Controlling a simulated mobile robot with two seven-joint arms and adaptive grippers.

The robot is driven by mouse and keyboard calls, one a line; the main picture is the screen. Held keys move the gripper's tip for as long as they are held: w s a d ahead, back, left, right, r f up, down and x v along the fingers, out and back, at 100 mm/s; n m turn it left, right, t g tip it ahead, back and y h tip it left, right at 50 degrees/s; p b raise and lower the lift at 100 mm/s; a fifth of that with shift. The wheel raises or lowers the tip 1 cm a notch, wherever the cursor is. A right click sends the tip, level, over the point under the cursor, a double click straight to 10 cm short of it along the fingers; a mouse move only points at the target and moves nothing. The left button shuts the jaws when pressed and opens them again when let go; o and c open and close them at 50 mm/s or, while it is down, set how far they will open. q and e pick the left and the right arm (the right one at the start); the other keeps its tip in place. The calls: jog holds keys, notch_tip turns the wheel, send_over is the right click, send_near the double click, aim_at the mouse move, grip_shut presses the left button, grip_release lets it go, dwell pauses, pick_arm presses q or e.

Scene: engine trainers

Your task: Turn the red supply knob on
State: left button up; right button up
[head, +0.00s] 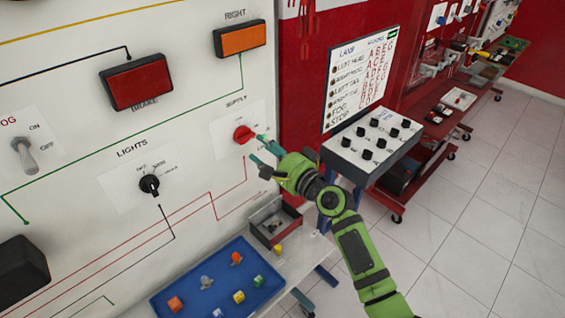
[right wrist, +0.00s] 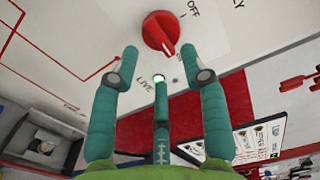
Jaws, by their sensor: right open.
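The red supply knob (head: 243,134) sits on the white panel under the word SUPPLY. In the right wrist view the knob (right wrist: 160,33) is at the top centre, with OFF printed to its right and LIVE below left. Its pale pointer line faces down and slightly right in that view. My right gripper (head: 259,154) is open and empty, just below and right of the knob. In the right wrist view its teal fingers (right wrist: 160,62) are spread below the knob, apart from it. My left gripper is not in view.
The lights knob (head: 149,184) and the fog switch (head: 24,156) are on the same panel to the left. A blue tray (head: 190,312) with small parts and a grey bin (head: 262,232) stand below. A box of black knobs (head: 350,168) is at the right.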

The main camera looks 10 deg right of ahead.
jog(key=v, duration=0.7)
jog(key=shift+s, duration=0.2)
jog(key=shift+d, duration=0.15)
